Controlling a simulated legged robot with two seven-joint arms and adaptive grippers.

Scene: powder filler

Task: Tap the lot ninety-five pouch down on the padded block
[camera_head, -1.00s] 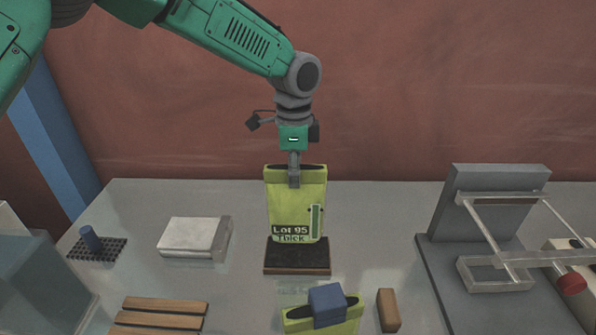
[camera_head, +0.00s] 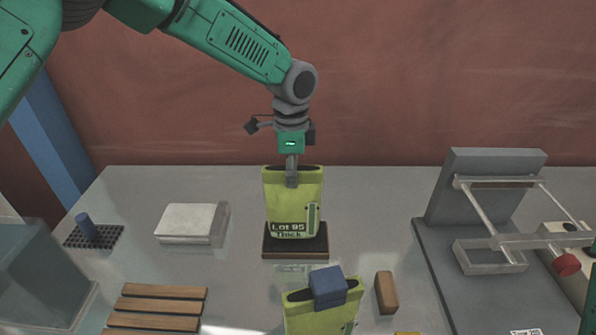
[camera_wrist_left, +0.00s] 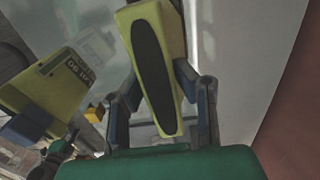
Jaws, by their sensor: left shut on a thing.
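The Lot 95 pouch (camera_head: 280,210) is yellow-green, upright, with a dark open mouth and a label reading "Lot 95 Thick". My left gripper (camera_head: 292,180) is shut on its top edge near the middle. The pouch's bottom is at the dark padded block (camera_head: 296,248); whether it touches or hovers just above is hard to tell. In the left wrist view the pouch (camera_wrist_left: 176,60) shows its open mouth between the fingers (camera_wrist_left: 160,95). My right gripper is not in view.
A second yellow-green pouch (camera_head: 322,318) with a blue block (camera_head: 328,286) at its mouth stands in front. A brown block (camera_head: 386,292) is beside it. A grey frame device (camera_head: 440,250) stands right. A white-topped box (camera_head: 190,222), wooden slats (camera_head: 158,307) and a blue peg (camera_head: 87,226) are left.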

